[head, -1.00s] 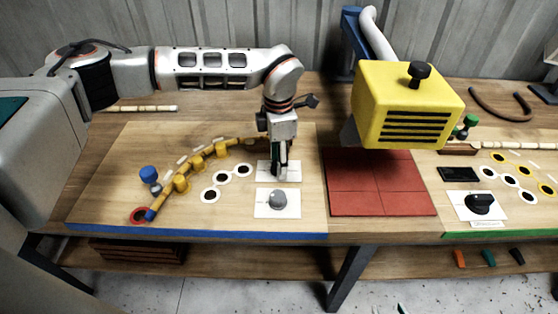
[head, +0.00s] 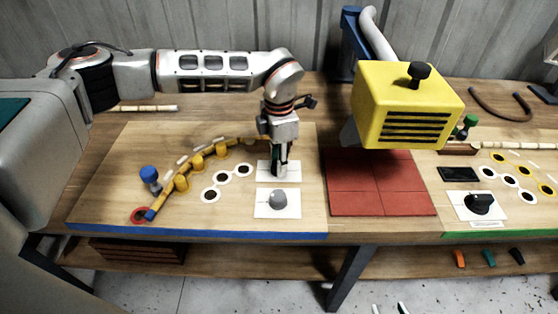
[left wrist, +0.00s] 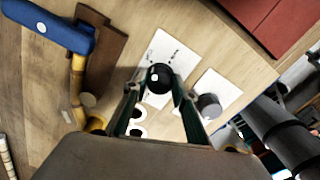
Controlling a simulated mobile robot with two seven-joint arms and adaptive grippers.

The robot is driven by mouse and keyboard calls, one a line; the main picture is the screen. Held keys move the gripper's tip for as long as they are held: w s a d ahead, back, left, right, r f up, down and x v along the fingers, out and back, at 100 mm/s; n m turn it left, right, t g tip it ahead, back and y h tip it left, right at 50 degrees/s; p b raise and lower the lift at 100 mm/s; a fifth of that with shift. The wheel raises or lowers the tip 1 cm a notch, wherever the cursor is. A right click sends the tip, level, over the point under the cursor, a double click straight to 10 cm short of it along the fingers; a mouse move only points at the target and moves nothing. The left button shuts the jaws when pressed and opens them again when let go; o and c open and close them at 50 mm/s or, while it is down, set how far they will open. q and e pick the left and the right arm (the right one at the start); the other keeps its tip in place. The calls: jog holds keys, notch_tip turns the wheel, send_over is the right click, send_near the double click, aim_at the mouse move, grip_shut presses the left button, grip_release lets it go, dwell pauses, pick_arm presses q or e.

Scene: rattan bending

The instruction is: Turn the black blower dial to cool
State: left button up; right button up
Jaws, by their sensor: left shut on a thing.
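The black blower dial (left wrist: 159,77) is a round knob with a small white mark. In the left wrist view it sits on a white plate (left wrist: 163,54) with small printed marks. My left gripper (head: 279,172) points down over this plate in the head view and hides most of the dial. Its two dark green fingers close on the dial's sides in the left wrist view (left wrist: 158,86). Two pale tips at the bottom edge of the head view look like my right gripper (head: 389,308), with a gap between them; the rest is out of frame.
A grey dial (head: 278,199) on another white plate is just in front. A yellow blower box (head: 408,105) overhangs the red mat (head: 381,182) to the right. A curved rattan strip (head: 170,196) with yellow blocks lies left. Another black dial (head: 479,204) stands far right.

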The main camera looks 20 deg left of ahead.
pick_arm(q)
jog(key=n, duration=1.7)
jog(key=shift+n, duration=0.3)
jog(key=n, duration=0.5)
jog(key=shift+n, duration=0.3)
jog(key=o, duration=1.1)
jog(key=shift+r, duration=0.1)
